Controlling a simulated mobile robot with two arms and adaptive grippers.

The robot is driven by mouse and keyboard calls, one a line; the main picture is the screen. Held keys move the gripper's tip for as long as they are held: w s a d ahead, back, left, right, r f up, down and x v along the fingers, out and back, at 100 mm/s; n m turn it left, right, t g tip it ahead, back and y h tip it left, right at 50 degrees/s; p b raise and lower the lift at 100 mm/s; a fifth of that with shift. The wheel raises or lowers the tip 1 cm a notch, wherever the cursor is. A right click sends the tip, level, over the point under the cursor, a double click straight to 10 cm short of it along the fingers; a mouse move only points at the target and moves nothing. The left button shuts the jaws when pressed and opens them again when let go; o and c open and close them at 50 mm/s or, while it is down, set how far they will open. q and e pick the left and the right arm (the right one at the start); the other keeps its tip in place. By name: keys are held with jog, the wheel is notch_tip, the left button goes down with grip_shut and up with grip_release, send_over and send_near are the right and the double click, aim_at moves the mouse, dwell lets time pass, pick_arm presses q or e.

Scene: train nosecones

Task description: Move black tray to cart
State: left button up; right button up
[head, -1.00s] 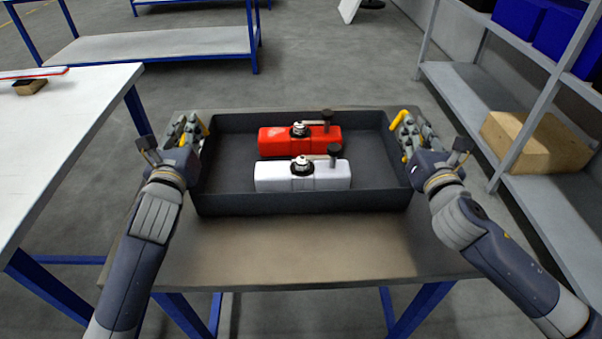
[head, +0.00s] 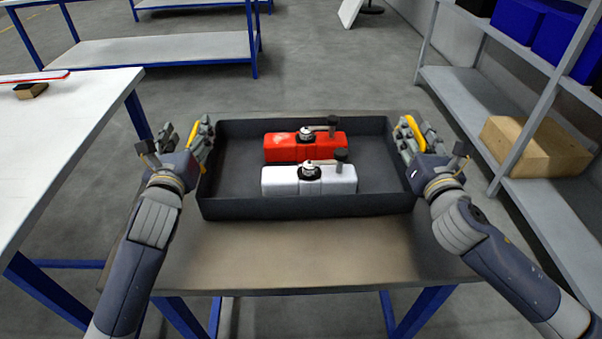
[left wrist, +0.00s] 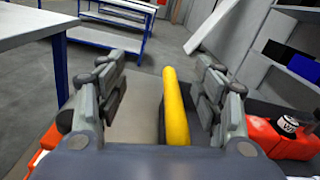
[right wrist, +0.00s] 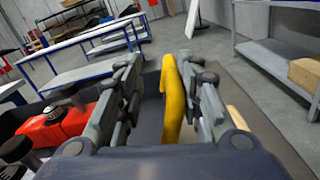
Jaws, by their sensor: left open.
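The black tray (head: 305,207) sits on a small brown-topped table, with a yellow handle at each short side. It holds a red container (head: 283,148) and a white container (head: 290,182), each with a dark cap. My left gripper (head: 190,138) is open at the tray's left side. In the left wrist view its fingers stand apart on either side of the yellow handle (left wrist: 176,110). My right gripper (head: 410,138) is at the right side. In the right wrist view its fingers stand either side of the other yellow handle (right wrist: 172,100), with a gap showing. No cart is clearly identifiable.
The table top (head: 310,255) is bare in front of the tray. A white-topped bench (head: 70,125) stands at the left. A grey shelf (head: 470,105) with a cardboard box (head: 535,145) and blue bins stands at the right. Open floor lies behind the table.

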pick_arm(q)
jog(key=s, duration=1.2)
jog(key=shift+d, duration=0.15)
jog(key=shift+f, duration=0.1)
pick_arm(e)
jog(key=o, duration=0.8)
jog(key=s, duration=1.2)
jog(key=shift+d, duration=0.3)
